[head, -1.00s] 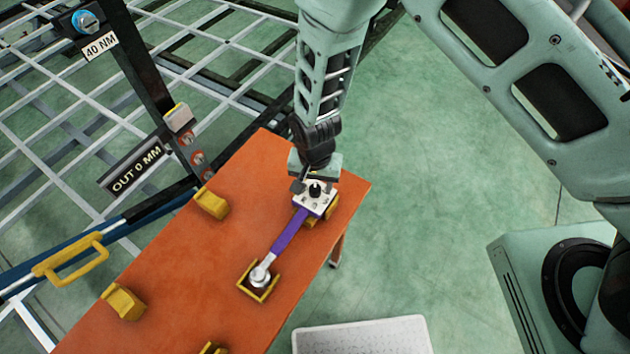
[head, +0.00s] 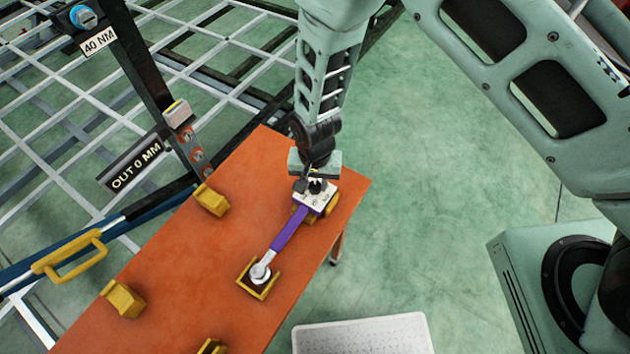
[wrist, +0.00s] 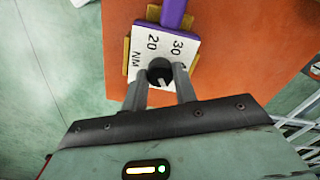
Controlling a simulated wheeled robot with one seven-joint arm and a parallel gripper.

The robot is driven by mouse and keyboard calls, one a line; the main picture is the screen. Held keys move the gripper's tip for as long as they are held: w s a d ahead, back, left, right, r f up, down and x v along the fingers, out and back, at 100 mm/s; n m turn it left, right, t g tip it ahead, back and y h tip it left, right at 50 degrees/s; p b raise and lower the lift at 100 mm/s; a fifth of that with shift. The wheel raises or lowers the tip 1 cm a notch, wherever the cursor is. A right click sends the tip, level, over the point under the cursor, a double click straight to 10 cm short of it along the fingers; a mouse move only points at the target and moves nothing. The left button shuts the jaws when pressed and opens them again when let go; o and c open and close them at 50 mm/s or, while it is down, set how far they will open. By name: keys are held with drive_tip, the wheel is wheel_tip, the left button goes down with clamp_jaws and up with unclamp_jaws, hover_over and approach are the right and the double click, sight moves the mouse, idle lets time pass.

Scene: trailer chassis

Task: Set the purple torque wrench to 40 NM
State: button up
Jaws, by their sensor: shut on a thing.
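The purple torque wrench (head: 288,233) lies on the orange table (head: 190,262), its silver head in a yellow square holder (head: 257,290) and its dial end by another yellow holder (head: 331,206). Its white dial plate (head: 313,200) also shows in the wrist view (wrist: 160,47), with 20, 30 and NM readable; other marks are covered. My gripper (wrist: 161,76) is shut on the black dial knob (wrist: 159,69) at the plate's middle. The knob's pointer and setting cannot be made out. In the head view my gripper (head: 313,184) is over the plate, its fingertips partly hidden.
A dark post at the upper left carries a 40 NM sign (head: 98,40) and a blue-ringed bolt (head: 83,17). An OUT 0 MM sign (head: 133,165) hangs lower. Empty yellow holders (head: 211,200) stand on the table.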

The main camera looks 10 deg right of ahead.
sight(315, 186)
drive_tip(key=n+b, duration=0.3)
drive_tip(key=n, duration=0.2)
drive_tip(key=shift+f+n+b, duration=0.1)
drive_tip(key=shift+n+b, duration=0.2)
drive_tip(key=shift+n, duration=0.1)
drive_tip(key=n+b, duration=0.2)
drive_tip(key=n, duration=0.3)
drive_tip(key=shift+n, duration=0.3)
drive_tip(key=o, duration=1)
wheel_tip(315, 186, up, 18)
drive_tip(key=b, duration=0.3)
drive_tip(key=shift+f, duration=0.15)
drive_tip(key=shift+s, duration=0.1)
